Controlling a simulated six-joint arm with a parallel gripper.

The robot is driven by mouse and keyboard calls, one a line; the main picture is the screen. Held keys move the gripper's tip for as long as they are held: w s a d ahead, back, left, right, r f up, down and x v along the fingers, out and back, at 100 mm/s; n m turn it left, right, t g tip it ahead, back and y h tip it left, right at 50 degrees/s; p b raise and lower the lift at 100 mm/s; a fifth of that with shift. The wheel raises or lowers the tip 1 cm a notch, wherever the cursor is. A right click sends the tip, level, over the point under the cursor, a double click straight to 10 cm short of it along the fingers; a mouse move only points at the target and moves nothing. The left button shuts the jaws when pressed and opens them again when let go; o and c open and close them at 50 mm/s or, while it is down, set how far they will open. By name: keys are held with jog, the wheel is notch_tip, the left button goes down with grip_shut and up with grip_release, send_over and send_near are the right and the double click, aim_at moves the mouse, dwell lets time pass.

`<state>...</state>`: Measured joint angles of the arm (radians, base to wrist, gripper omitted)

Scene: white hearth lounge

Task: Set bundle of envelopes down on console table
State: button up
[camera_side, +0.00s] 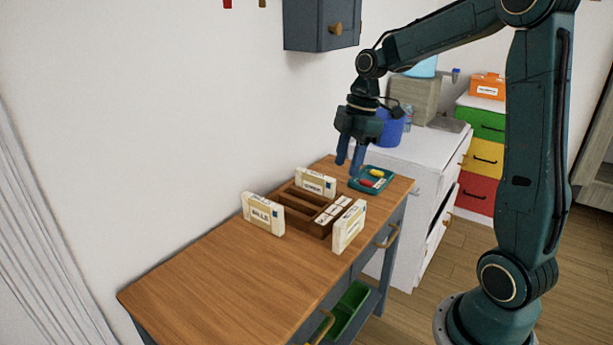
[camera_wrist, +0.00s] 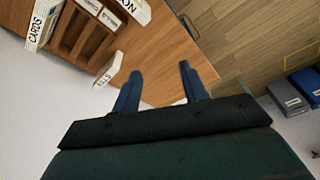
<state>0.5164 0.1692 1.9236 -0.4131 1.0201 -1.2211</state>
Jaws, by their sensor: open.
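The console table (camera_side: 210,275) has a bare wooden top at the left in the side view; it also shows in the wrist view (camera_wrist: 160,50). Three cream bundles of envelopes stand upright around a brown organizer. In the wrist view a bundle marked CARDS (camera_wrist: 41,25) stands beside the organizer. My gripper (camera_side: 348,168) is open and empty, near the back bundle and the teal tray. Its fingers (camera_wrist: 159,70) are apart with nothing between them.
The brown wooden organizer (camera_side: 293,203) has compartments, some holding small labelled pieces. A teal tray (camera_side: 356,184) with red and yellow items lies at the table's far end. A white cabinet (camera_side: 415,160) with a blue container (camera_side: 391,130) stands beyond. The table's left part is clear.

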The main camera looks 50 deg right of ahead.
jog(key=s+a+r+m+t+h, duration=0.1)
jog(key=s+a+r+m+t, duration=0.1)
jog(key=s+a+m, duration=0.4)
jog(key=s+a+r+m+t+h, duration=0.1)
jog(key=s+a+r+m+t, duration=0.1)
jog(key=s+a+m, duration=0.4)
jog(key=s+r, duration=0.1)
jog(key=s, duration=0.4)
jog(key=shift+s+a+t, duration=0.25)
jog(key=shift+s+t, duration=0.05)
